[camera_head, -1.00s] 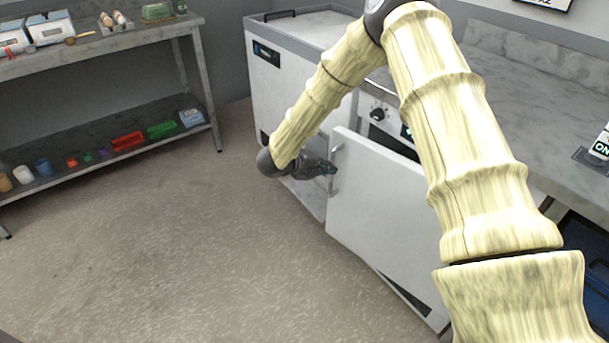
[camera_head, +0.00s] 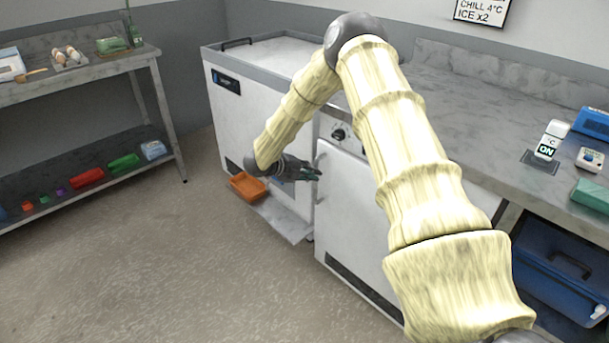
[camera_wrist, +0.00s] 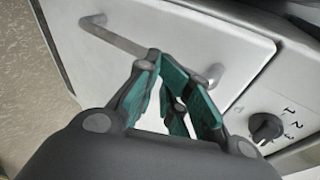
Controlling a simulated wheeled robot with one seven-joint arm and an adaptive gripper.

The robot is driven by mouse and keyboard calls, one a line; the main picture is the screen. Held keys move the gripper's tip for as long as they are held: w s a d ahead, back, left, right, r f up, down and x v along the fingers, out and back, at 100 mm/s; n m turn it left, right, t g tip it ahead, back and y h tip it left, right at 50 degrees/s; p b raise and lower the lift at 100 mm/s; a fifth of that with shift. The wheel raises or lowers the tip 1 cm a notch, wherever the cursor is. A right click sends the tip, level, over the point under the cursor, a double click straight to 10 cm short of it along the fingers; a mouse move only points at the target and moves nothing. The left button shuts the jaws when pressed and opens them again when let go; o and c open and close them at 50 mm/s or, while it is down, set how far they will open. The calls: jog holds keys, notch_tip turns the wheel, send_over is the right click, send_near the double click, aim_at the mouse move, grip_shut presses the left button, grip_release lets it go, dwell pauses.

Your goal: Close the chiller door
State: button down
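The white chiller door (camera_head: 345,215) stands upright below a control panel with a black knob (camera_head: 338,134). It looks shut or almost shut; I cannot tell whether it is flush. Its vertical bar handle (camera_head: 319,190) is near its left edge. My gripper (camera_head: 316,173) is at the upper part of that handle, reaching in from the left. In the wrist view, the teal-padded fingertips (camera_wrist: 158,60) are close together over the handle bar (camera_wrist: 118,40), hiding part of it. I cannot tell whether they grip it or only touch it.
An orange tray (camera_head: 248,186) sits low by the left white unit (camera_head: 232,115), next to a low pale slab (camera_head: 285,220). A blue cooler box (camera_head: 560,270) is under the counter at right. The floor (camera_head: 190,260) in front is clear.

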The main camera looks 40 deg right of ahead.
jog(key=a+f+v, duration=0.1)
jog(key=v, duration=1.2)
jog(key=shift+f, duration=0.2)
jog(key=s+a+f+n+t+y, duration=0.25)
jog(key=s+a+f+n, duration=0.25)
jog(key=s+f+n, duration=0.3)
jog(key=s+a+f+n+t+y, duration=0.25)
jog(key=s+a+f+n, duration=0.25)
jog(key=f+n, duration=0.4)
jog(key=s+a+f+n+t+y, duration=0.2)
jog(key=s+a+f+n+y, duration=0.1)
jog(key=s+a+f+n, duration=0.5)
jog(key=s+a+f+n+g+y, duration=0.15)
jog(key=s+n, duration=0.25)
jog(key=s, duration=0.5)
jog(key=s+a+f+n+g+y, duration=0.15)
jog(key=s+n, duration=0.25)
jog(key=s, duration=0.4)
jog(key=s+a+n+g+y, duration=0.1)
jog(key=s+n+g, duration=0.25)
jog(key=s, duration=0.55)
notch_tip(320, 180, up, 13)
jog(key=p, duration=1.3)
jog(key=shift+w+a+f+t, duration=0.2)
jog(key=shift+w+a+t, duration=0.05)
jog(key=shift+w+t, duration=0.25)
